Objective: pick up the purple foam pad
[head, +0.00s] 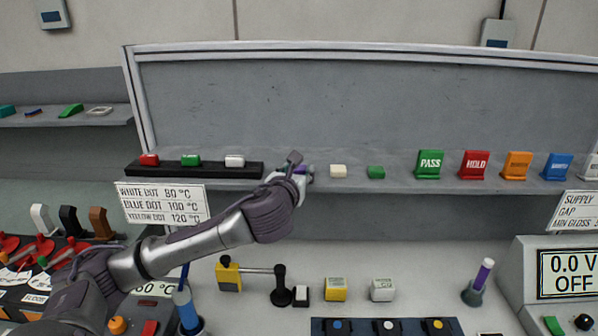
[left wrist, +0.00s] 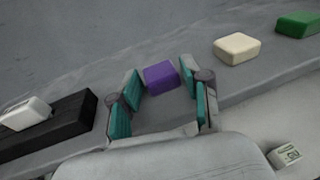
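The purple foam pad (left wrist: 161,77) is a small block on the grey shelf (left wrist: 245,84). In the left wrist view it sits between and just beyond the teal-padded fingertips of my left gripper (left wrist: 160,92), which is open and spread to either side of it. I see no clear contact between fingers and pad. In the head view my left gripper (head: 294,172) is at the shelf, and only a bit of the purple pad (head: 301,169) shows behind it. My right gripper is not in view.
A cream pad (head: 338,171) and a green pad (head: 375,172) lie to the right of the gripper. A black rack (head: 215,171) with red, green and white pieces stands close on its left. Coloured signs, including a green PASS sign (head: 430,164), stand further right.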

